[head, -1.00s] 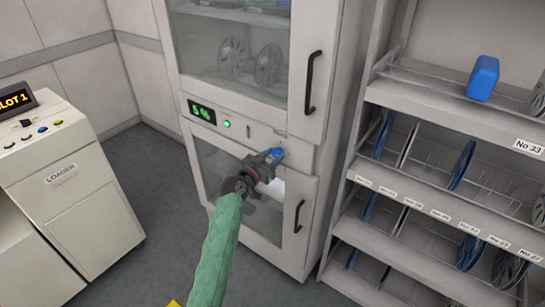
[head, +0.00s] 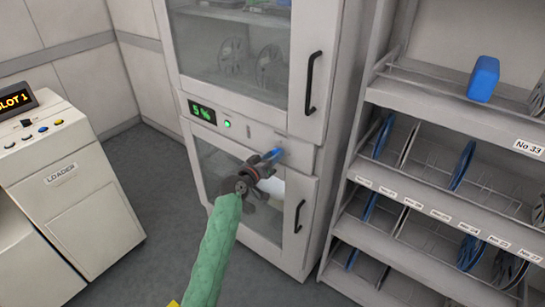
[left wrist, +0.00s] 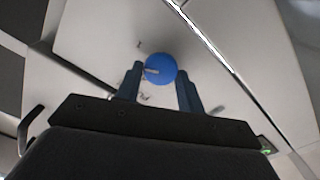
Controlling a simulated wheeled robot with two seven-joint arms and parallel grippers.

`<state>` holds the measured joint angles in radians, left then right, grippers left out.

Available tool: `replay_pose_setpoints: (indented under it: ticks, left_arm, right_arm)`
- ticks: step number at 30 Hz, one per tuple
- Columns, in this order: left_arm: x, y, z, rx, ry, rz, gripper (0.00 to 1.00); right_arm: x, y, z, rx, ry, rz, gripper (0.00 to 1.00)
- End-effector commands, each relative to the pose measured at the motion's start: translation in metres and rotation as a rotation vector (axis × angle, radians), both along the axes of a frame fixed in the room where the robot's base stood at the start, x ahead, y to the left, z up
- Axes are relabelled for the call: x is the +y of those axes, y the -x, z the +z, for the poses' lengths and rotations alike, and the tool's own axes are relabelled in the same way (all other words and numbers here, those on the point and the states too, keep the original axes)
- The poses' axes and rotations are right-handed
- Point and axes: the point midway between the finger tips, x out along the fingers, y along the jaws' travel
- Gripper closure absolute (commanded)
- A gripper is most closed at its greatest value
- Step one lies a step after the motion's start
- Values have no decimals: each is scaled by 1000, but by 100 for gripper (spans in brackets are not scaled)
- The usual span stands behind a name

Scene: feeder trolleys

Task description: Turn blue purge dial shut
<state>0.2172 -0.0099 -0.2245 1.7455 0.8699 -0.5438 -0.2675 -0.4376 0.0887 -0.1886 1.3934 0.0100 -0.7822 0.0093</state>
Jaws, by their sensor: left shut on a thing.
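The blue purge dial (head: 275,153) is on the white front panel of the cabinet, between its upper and lower doors. In the left wrist view the dial (left wrist: 160,68) shows as a round blue knob with a pale pointer mark toward the left. My left gripper (head: 269,157) reaches the panel, and its two fingers (left wrist: 160,88) stand on either side of the dial, shut on it. The gripper hides part of the dial in the head view. My right gripper is not in view.
The cabinet (head: 255,107) has a green "5 %" display (head: 202,112), a green lamp and black door handles (head: 313,82). A reel shelf (head: 440,110) with a blue block (head: 483,78) stands right. A loader trolley (head: 75,180) stands left. Grey floor lies between.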

Motion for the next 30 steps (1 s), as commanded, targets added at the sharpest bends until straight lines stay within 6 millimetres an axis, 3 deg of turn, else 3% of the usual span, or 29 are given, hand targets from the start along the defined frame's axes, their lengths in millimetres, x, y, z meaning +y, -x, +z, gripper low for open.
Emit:
replay_pose_setpoints:
  ticks: [6, 17, 30]
  left_arm:
    - [1, -1, 0, 122, 166, 0, 85]
    - [1, -1, 1, 322, 443, 1, 85]
    - [2, -2, -1, 540, 744, 1, 85]
  right_arm:
    - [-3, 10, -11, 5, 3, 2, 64]
    - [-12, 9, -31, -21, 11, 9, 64]
    - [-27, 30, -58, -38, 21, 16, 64]
